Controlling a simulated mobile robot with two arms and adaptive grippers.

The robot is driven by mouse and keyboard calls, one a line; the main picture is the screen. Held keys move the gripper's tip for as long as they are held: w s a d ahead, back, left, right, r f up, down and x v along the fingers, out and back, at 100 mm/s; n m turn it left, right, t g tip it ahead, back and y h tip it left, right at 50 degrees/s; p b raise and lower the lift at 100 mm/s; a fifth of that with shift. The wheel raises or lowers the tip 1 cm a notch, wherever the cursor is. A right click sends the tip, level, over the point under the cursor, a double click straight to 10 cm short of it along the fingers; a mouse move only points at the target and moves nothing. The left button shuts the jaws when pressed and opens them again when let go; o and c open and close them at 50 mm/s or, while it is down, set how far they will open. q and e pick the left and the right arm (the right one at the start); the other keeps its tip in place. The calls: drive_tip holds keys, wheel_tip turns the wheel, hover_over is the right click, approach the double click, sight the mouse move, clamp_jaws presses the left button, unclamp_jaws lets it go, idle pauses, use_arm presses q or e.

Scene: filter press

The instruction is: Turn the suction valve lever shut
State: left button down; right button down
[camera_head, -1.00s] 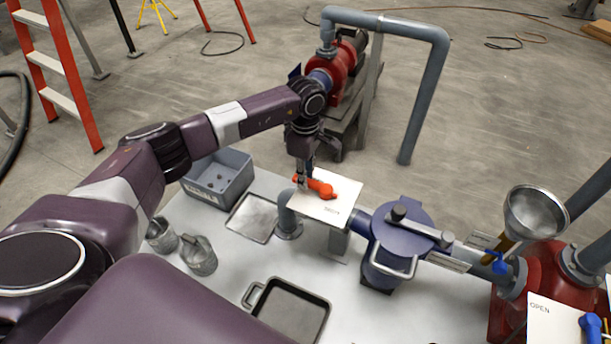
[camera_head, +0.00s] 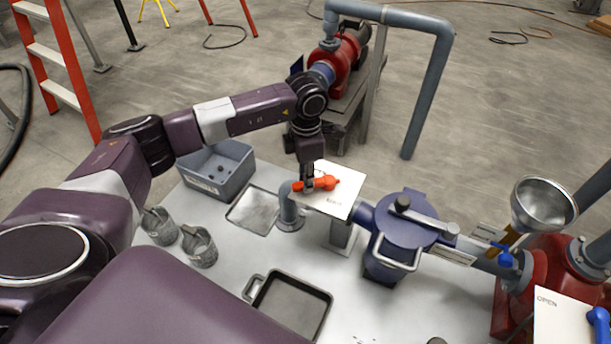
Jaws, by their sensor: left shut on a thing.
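The suction valve lever (camera_head: 325,183) is orange-red and lies over a white plate (camera_head: 340,204) with faint lettering. Its thick end is at the right and its handle points left. My left gripper (camera_head: 308,184) comes down from above and is shut on the left part of the lever. The fingers hide some of the handle. The grey pipe elbow (camera_head: 289,210) stands just left of the plate. My right gripper is not in view.
A blue-grey strainer (camera_head: 398,235) with a bar handle stands right of the plate. A black pan (camera_head: 292,306), a flat tray (camera_head: 255,211), a grey bin (camera_head: 215,172) and two metal cups (camera_head: 199,246) are on the table. A metal funnel (camera_head: 543,204) stands at the right.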

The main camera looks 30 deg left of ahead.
use_arm(q)
drive_tip(key=shift+s+d+n+b, duration=0.3)
drive_tip(key=shift+d+n+b, duration=0.35)
drive_tip(key=shift+n, duration=1)
drive_tip(key=shift+s+d+n+b, duration=0.3)
drive_tip(key=shift+d+n, duration=0.65)
drive_tip(key=shift+n, duration=0.65)
drive_tip(key=shift+s+d+n+b, duration=0.25)
drive_tip(key=shift+d+n+b, duration=0.4)
drive_tip(key=shift+n, duration=1)
drive_tip(key=shift+d, duration=0.2)
drive_tip(key=c, duration=1.8)
unclamp_jaws()
drive_tip(key=shift+o, duration=0.2)
drive_tip(key=shift+r, duration=0.1)
wheel_tip(320, 180, up, 12)
